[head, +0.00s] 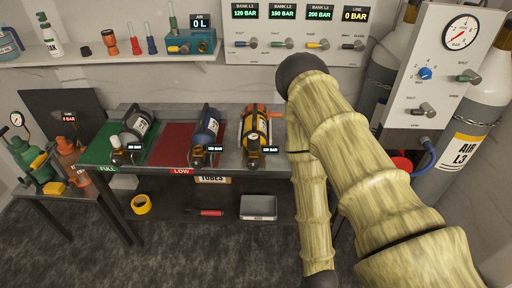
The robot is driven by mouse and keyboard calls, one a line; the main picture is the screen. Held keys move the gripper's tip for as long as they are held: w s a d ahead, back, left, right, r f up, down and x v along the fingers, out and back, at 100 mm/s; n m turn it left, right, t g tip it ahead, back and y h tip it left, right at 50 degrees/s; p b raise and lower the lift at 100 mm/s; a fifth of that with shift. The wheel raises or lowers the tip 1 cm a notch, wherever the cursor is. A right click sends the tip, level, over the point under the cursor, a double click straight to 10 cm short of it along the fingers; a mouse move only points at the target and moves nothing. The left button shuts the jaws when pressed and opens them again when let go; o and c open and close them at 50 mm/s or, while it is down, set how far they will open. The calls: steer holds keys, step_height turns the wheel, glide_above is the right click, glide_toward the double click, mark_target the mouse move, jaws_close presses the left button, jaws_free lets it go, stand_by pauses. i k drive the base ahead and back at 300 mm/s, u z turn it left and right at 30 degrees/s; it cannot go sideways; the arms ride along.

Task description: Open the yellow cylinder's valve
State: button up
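A yellow cylinder (256,126) with dark bands and an orange handle bar lies on the right part of the bench, its valve end toward me. Its dark valve (253,162) is at the near end, beside a small black pressure tag (270,150). Whether the valve is open or shut is too small to tell. My arm comes in from the lower right, bends at the top and runs down right of the cylinder, apart from it in the picture. My gripper is out of view below the frame.
A blue cylinder (206,128) lies on a red mat (172,145) and a grey cylinder (138,122) on a green mat (103,150). A valve panel (300,28) hangs behind. A gauge panel (438,70) and tall cylinders stand right. A small table (68,192) stands left.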

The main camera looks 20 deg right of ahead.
mark_target(253, 164)
steer(key=u, duration=1.75)
steer(key=k, duration=1.05)
steer(key=z, duration=1.15)
steer(key=i, duration=0.5)
